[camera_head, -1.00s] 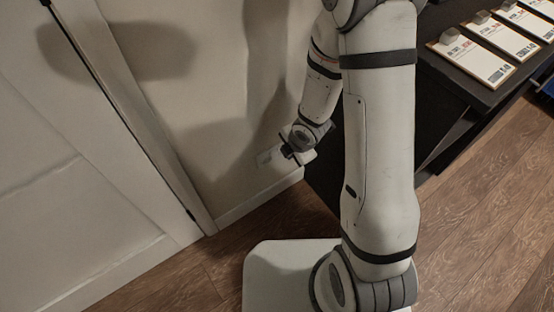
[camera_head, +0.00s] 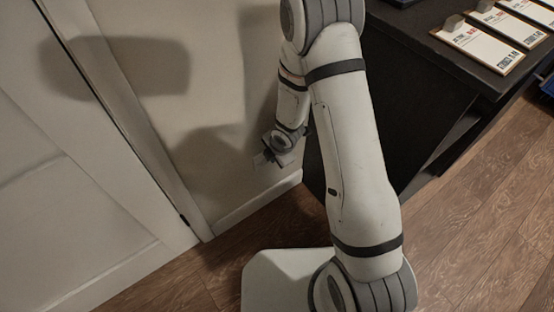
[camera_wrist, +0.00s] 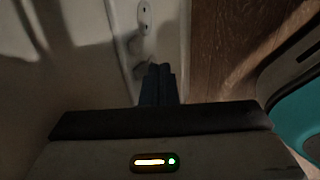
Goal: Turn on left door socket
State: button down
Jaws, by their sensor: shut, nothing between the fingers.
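The socket is a pale plate (camera_head: 260,160) low on the wall to the right of the white door, mostly hidden behind my gripper in the head view. In the wrist view, a pale fitting (camera_wrist: 144,18) with dark openings lies just beyond my fingertips, with small raised shapes below it. I cannot tell whether the switch is on or off. My gripper (camera_head: 270,158) is at the socket; its fingers (camera_wrist: 160,70) are shut together and empty. Whether the tips touch the socket is hidden.
The white door (camera_head: 70,200) and its frame stand at the left. A black table (camera_head: 440,60) with several price cards is close on the right. The skirting board (camera_head: 258,203) runs below the socket, and wooden floor (camera_head: 480,230) is clear at the right.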

jog(key=shift+w+f, duration=0.1)
jog(key=shift+w+a+f+b, duration=0.1)
jog(key=shift+f+b, duration=0.15)
jog(key=shift+b, duration=0.25)
jog(key=shift+r, duration=0.1)
jog(key=s+d+r+p, duration=0.3)
jog(key=s+d+r, duration=0.2)
jog(key=s+r, duration=0.3)
jog(key=shift+d+r, duration=0.15)
jog(key=shift+r, duration=0.45)
dwell(0.4)
